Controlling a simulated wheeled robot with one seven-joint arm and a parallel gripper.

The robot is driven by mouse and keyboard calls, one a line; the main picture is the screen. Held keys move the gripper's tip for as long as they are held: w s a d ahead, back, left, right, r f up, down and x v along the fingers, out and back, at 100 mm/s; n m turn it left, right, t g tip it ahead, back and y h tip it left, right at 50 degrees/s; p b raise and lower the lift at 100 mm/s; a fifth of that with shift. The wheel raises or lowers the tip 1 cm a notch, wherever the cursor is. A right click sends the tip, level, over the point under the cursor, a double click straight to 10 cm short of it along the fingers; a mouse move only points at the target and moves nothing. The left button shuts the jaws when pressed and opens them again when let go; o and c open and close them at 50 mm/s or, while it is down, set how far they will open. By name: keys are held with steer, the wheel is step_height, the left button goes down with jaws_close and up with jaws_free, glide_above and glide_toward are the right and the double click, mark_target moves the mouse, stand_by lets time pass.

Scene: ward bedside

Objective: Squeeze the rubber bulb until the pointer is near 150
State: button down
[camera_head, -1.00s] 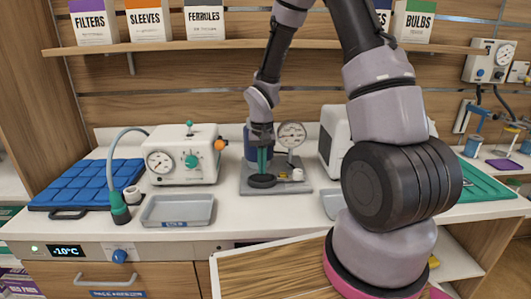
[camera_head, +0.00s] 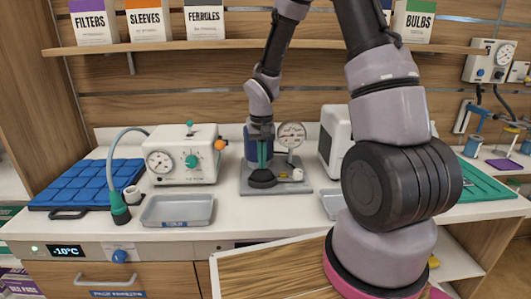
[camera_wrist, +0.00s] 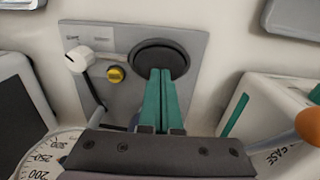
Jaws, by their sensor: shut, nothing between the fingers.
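The rubber bulb (camera_head: 262,179) is a black, low dome on a grey base plate (camera_head: 300,189). It also shows in the wrist view as a dark round shape (camera_wrist: 160,57). My gripper (camera_head: 264,166) points down just above the bulb with its green fingers together and nothing between them. In the wrist view its fingertips (camera_wrist: 161,72) overlap the bulb's near edge; I cannot tell if they touch. The round gauge (camera_head: 291,135) stands behind the bulb, to the right. Its pointer is too small to read. The wrist view shows only part of the dial (camera_wrist: 38,150).
A yellow knob (camera_wrist: 116,74) and a white fitting (camera_wrist: 80,57) sit on the plate beside the bulb. A white machine with dials (camera_head: 182,157) stands left, a white unit (camera_head: 334,140) right. A grey tray (camera_head: 177,210) lies in front left.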

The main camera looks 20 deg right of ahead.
steer(key=shift+f, duration=1)
steer(key=shift+r, duration=1.05)
steer(key=shift+f, duration=0.1)
stand_by(0.4)
stand_by(0.5)
steer(key=shift+f, duration=1.05)
steer(key=shift+r, duration=1.15)
